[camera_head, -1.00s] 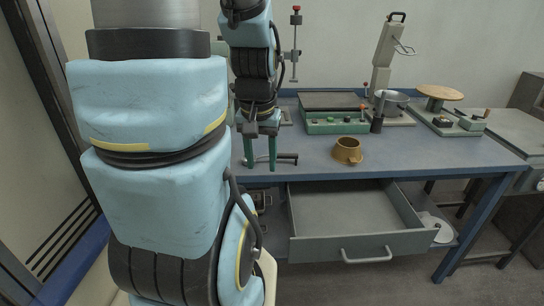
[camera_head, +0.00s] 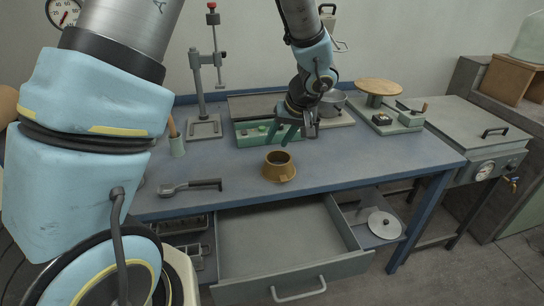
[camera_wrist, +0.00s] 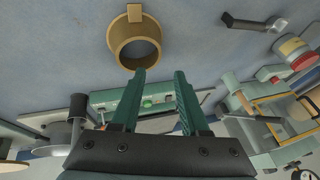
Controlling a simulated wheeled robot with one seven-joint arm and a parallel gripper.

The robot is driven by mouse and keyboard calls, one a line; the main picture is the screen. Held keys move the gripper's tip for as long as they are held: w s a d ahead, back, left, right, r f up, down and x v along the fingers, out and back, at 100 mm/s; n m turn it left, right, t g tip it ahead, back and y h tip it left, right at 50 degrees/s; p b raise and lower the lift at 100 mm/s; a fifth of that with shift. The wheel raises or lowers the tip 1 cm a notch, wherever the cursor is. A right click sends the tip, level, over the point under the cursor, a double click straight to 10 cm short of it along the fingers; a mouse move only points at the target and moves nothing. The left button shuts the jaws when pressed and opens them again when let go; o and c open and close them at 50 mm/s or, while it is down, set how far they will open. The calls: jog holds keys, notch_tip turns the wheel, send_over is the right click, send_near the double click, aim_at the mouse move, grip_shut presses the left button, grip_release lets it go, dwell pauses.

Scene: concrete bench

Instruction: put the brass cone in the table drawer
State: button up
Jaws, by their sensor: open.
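The brass cone (camera_head: 279,171) stands on the blue-grey bench top, a short way back from the front edge. It is hollow, with a round open top and a small tab on its side. It also shows in the wrist view (camera_wrist: 126,55), just beyond the left fingertip. My gripper (camera_head: 281,137) is open and empty, above the bench and just behind the cone, apart from it. Its two green fingers show spread in the wrist view (camera_wrist: 163,74). The table drawer (camera_head: 272,240) is pulled open below the bench front, and its inside looks empty.
A dark-handled tool (camera_head: 192,186) lies left of the cone. A green-based device (camera_head: 256,131), a metal pot (camera_head: 332,103) and a wooden disc on a stand (camera_head: 378,87) stand behind. A lid (camera_head: 384,225) lies on a shelf right of the drawer. Bench right of the cone is clear.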

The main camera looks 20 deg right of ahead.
aim_at(266, 159)
jog(key=p+x, duration=0.1)
jog(key=x, duration=0.4)
jog(key=shift+w+f, duration=0.1)
jog(key=shift+p+x, duration=1.3)
jog(key=shift+x, duration=1.4)
jog(key=shift+d, duration=0.1)
jog(key=shift+c, duration=0.4)
grip_shut()
